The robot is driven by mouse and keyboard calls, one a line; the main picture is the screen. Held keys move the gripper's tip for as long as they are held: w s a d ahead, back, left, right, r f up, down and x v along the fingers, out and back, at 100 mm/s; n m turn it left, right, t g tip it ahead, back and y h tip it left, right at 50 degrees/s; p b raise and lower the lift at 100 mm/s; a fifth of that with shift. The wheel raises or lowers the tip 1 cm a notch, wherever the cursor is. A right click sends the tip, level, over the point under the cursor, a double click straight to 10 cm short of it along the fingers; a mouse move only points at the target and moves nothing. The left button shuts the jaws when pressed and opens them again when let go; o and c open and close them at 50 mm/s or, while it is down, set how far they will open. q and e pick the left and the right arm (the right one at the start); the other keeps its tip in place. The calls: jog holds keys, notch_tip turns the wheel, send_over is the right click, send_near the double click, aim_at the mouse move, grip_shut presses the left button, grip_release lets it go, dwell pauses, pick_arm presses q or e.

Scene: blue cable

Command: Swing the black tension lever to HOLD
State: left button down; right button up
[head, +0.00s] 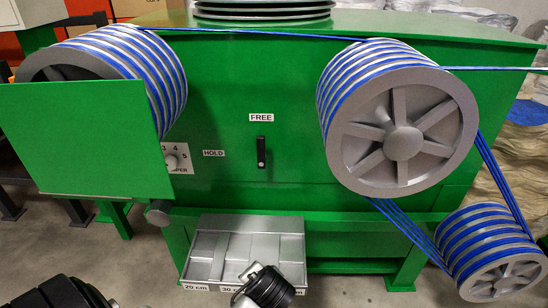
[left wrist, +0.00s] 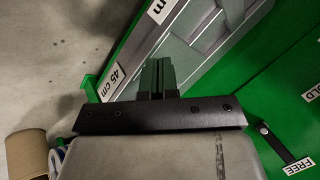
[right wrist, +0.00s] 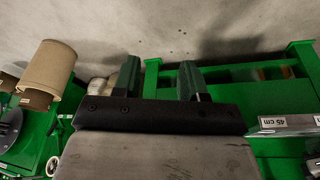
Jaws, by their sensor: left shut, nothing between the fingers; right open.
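The black tension lever (head: 261,151) stands upright on the green machine front, just below the FREE label (head: 261,118). The HOLD label (head: 213,153) is to its left. In the left wrist view the lever (left wrist: 276,143) shows at the lower right beside the FREE label (left wrist: 299,165), apart from my left gripper (left wrist: 157,70). That gripper is shut with nothing between its fingers, over the grey tray. My right gripper (right wrist: 160,80) is open and empty in the right wrist view, with no lever visible there.
A grey tray (head: 205,245) with length labels projects below the machine front. Blue cable runs over large grey wheels (head: 402,140) at left and right and a smaller wheel (head: 490,250) at lower right. A green plate (head: 80,140) covers part of the left wheel. The panel around the lever is clear.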

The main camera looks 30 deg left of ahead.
pick_arm(q)
jog(key=w+r+y, duration=0.1)
jog(key=w, duration=0.1)
jog(key=w+a+y, duration=0.1)
jog(key=w, duration=0.1)
jog(key=w+r+y, duration=0.1)
jog(key=w, duration=0.1)
jog(key=shift+w+a+r, duration=0.35)
jog(key=shift+w+a, duration=0.05)
jog(key=w+r+y, duration=0.3)
jog(key=w+r, duration=0.2)
jog(key=w, duration=0.1)
jog(key=y, duration=0.6)
send_near(262, 150)
jog(key=d, duration=0.3)
jog(key=shift+w+d+r+m, duration=0.15)
jog(key=shift+w+d+m, duration=0.15)
pick_arm(e)
notch_tip(262, 150, down, 12)
pick_arm(q)
jog(key=shift+a, duration=0.15)
jog(key=x, duration=0.9)
jog(key=shift+w+a, duration=0.1)
jog(key=shift+a, duration=0.3)
pick_arm(e)
jog(key=shift+w+a+r, duration=0.1)
jog(key=shift+w+r, duration=0.05)
jog(key=shift+r, duration=0.55)
